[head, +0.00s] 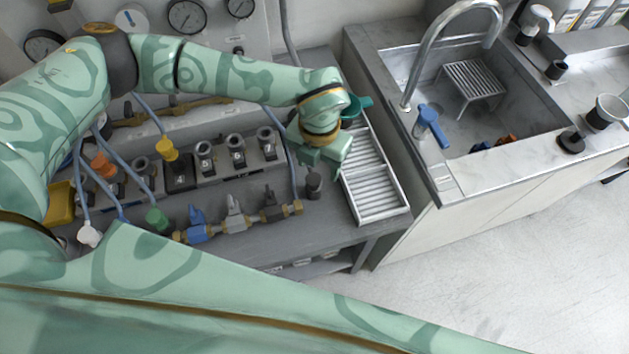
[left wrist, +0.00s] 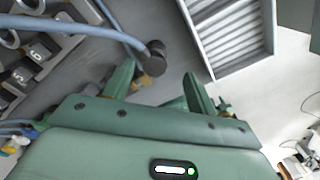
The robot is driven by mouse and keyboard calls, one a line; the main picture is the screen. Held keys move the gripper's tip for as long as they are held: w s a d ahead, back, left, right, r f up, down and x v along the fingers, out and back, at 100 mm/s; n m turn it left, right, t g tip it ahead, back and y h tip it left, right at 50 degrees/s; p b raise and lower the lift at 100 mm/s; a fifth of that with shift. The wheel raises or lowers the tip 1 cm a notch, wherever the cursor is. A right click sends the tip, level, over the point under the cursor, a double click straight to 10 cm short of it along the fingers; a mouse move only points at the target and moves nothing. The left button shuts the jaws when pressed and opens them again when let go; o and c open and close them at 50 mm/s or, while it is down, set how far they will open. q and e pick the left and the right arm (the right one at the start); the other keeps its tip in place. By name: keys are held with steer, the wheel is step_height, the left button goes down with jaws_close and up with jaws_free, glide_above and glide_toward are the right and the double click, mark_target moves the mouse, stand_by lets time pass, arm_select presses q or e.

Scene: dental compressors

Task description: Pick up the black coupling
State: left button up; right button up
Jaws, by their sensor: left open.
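The black coupling (head: 314,184) stands on the grey bench, just left of the slatted tray, in the head view. In the left wrist view it appears as a dark round piece (left wrist: 155,50) beyond the fingertips, roughly between them, with a blue hose passing close beside it. My left gripper (head: 321,163) is above and slightly behind the coupling in the head view. In the left wrist view its two fingers (left wrist: 160,76) are spread apart with nothing gripped. My right gripper is not in view.
The white slatted tray (head: 378,182) lies right of the coupling. Numbered sockets (head: 238,150) and a brass valve manifold (head: 236,224) stand to the left. A sink with a curved tap (head: 430,40) is farther right. Bare bench lies in front of the coupling.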

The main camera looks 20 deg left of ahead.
mark_target(314, 178)
arm_select(q)
steer(key=shift+s+f, duration=0.1)
steer(key=shift+f, duration=0.45)
steer(key=f, duration=0.3)
steer(key=f+b, duration=0.1)
steer(key=f, duration=0.1)
steer(key=shift+s+a, duration=0.25)
steer(key=shift+a, duration=0.15)
steer(key=c, duration=1.1)
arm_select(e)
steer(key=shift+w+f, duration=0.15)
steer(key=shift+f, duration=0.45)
arm_select(q)
steer(key=shift+r, duration=0.15)
